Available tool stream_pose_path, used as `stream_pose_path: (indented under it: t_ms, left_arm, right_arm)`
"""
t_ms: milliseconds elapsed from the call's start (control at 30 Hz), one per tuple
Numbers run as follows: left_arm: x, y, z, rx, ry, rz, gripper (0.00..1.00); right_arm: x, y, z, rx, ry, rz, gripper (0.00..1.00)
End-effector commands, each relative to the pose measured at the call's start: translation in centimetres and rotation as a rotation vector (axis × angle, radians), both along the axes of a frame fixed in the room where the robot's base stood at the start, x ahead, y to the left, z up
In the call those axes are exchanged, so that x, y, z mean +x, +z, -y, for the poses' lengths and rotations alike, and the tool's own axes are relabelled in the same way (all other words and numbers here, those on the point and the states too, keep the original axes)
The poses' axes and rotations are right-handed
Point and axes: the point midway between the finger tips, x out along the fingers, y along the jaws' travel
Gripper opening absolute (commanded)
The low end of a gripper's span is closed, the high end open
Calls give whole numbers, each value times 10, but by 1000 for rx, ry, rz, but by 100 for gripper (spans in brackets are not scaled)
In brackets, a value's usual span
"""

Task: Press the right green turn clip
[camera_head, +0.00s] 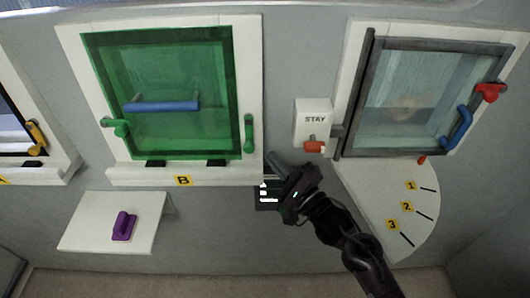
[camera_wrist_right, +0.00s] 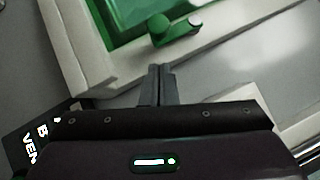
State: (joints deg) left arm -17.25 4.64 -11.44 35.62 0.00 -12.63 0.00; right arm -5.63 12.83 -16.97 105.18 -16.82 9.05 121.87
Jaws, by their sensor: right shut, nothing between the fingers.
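The right green turn clip (camera_head: 249,133) stands upright on the right side of the white frame around green window B. It also shows in the wrist view (camera_wrist_right: 174,32), just beyond my fingertips. My right gripper (camera_head: 273,157) is below and to the right of the clip, by the frame's lower right corner. Its fingers are shut together and empty (camera_wrist_right: 158,70). A gap shows between the fingertips and the clip in the wrist view. The left green turn clip (camera_head: 115,127) points sideways onto the green pane (camera_head: 180,130). My left gripper is out of view.
A blue handle (camera_head: 165,106) crosses the green pane. To the right are a white STAY box (camera_head: 313,115) with a red knob and a grey-framed window (camera_head: 405,100). A white shelf (camera_head: 95,225) with a purple handle (camera_head: 123,226) is lower left. A dark label plate (camera_head: 267,198) sits beneath my gripper.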

Motion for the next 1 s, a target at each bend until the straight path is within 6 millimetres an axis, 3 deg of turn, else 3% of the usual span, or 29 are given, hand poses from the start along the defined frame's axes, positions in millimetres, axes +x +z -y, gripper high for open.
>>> stream_pose_path:
  t_ms: [100, 300, 1000]
  left_arm:
    - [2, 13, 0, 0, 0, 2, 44]
    - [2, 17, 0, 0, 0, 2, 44]
    - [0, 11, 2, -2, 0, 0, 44]
  right_arm:
    - [1, 10, -16, 2, 2, -2, 0]
    - [1, 11, -27, -1, 1, -3, 0]
    - [1, 8, -23, 58, -2, -2, 0]
